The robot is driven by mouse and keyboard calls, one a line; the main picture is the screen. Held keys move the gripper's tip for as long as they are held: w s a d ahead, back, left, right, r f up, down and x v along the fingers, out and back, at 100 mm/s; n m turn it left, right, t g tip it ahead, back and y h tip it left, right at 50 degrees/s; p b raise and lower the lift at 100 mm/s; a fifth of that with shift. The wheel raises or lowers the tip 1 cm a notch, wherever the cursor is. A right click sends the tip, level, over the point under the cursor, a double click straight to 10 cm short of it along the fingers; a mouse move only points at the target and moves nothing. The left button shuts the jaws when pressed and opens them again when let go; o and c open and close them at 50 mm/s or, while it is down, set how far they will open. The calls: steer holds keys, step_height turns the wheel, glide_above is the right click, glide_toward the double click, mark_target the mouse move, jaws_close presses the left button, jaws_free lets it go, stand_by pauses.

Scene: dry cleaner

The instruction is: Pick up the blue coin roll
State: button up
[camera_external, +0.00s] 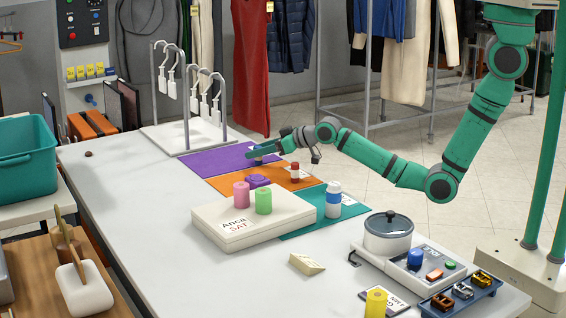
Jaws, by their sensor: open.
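The gripper is open and holds nothing that I can see.
An orange mat (262,180) holds a small red-and-white bottle (295,171). A teal mat (318,222) holds a white-and-blue bottle (333,200). A white hook rack (185,137) stands left of my gripper.

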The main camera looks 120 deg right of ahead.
mark_target(248, 163)
steer(key=x, duration=0.4)
steer(key=shift+f, duration=0.2)
jaws_close()
steer(key=shift+r, duration=0.2)
